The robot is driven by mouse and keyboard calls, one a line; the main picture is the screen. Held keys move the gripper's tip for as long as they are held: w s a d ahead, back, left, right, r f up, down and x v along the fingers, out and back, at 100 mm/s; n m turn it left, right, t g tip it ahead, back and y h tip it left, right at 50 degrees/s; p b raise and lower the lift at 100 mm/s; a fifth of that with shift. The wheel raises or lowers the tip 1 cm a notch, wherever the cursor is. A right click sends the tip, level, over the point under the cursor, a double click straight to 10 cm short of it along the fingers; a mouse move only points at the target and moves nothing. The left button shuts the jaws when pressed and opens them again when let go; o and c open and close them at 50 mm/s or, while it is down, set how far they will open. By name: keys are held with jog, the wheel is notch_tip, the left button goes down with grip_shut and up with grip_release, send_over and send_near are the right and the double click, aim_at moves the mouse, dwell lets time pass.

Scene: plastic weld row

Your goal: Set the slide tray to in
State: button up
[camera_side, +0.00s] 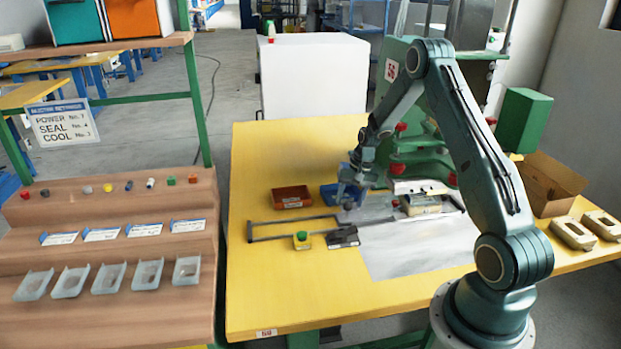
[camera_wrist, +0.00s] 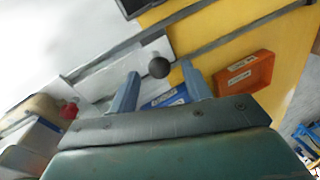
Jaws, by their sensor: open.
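The slide tray (camera_side: 375,213) is a light grey metal plate at the foot of the green press, with dark rails (camera_side: 290,222) running out to the left. A dark round knob (camera_wrist: 159,67) shows in the wrist view between the fingertips of my gripper (camera_side: 350,192). My gripper is open, pointing down over the left end of the plate. The fingers stand either side of the knob in the picture; I cannot tell whether they touch it. A beige part (camera_side: 425,205) sits under the press at the plate's right. The arm and press partly hide the tray.
A red-brown bin (camera_side: 291,197) and a blue bin (camera_side: 330,194) stand behind the rails. A yellow box with a green button (camera_side: 302,240) and a dark block (camera_side: 343,237) sit in front. The yellow table's front left is clear.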

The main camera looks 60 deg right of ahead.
notch_tip(320, 180, up, 12)
jog(key=s+d, duration=0.1)
jog(key=s, duration=0.1)
jog(key=shift+d, duration=0.15)
jog(key=shift+f, duration=0.15)
dwell(0.3)
jog(key=w+m+g, duration=0.1)
jog(key=w+a+m+g+h, duration=0.1)
jog(key=w+m, duration=0.1)
jog(key=w+a+m+g, duration=0.1)
jog(key=w+g, duration=0.1)
jog(key=shift+w+m+h, duration=0.25)
jog(key=shift+m+h, duration=0.05)
jog(key=shift+f, duration=0.15)
jog(key=s+f, duration=0.1)
jog(key=f, duration=0.8)
jog(key=s+f, duration=0.1)
jog(key=f, duration=0.3)
jog(key=shift+s+d+f, duration=0.15)
jog(key=shift+s+d, duration=0.05)
jog(key=shift+s, duration=0.1)
grip_shut()
